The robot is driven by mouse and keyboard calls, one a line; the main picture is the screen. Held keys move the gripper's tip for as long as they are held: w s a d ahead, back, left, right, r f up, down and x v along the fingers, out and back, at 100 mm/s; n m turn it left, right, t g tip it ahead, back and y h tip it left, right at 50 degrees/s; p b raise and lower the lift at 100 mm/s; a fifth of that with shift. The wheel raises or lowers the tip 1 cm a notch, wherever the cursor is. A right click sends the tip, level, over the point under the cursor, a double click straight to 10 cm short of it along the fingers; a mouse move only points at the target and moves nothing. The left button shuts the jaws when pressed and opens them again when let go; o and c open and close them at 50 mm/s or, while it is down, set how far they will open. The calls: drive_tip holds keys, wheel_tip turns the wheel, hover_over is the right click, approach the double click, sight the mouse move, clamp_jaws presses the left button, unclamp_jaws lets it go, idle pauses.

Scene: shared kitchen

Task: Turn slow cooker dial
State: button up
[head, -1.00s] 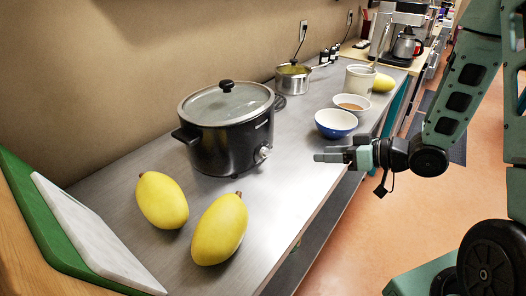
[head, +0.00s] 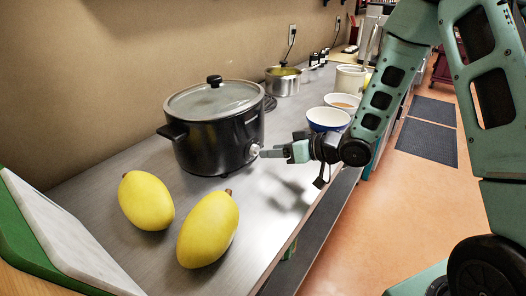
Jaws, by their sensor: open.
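The black slow cooker (head: 216,128) with a glass lid stands on the metal counter in the head view. Its dial (head: 254,151) is a small light knob low on the side that faces my arm. My gripper (head: 268,153) reaches in from the right, level with the dial, its fingertips at or very near it. The fingers line up in this view, so the gap between them and any contact with the dial are hard to see. The jaws are open.
Two yellow fruits (head: 146,200) (head: 208,229) lie in front of the cooker. Blue and white bowls (head: 328,119) (head: 342,101) and a metal pot (head: 283,80) stand behind. A white board (head: 62,245) and a green board (head: 22,243) are at the left.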

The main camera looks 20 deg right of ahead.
sight(256, 151)
drive_tip(key=shift+x, duration=2.2)
drive_tip(key=c, duration=1)
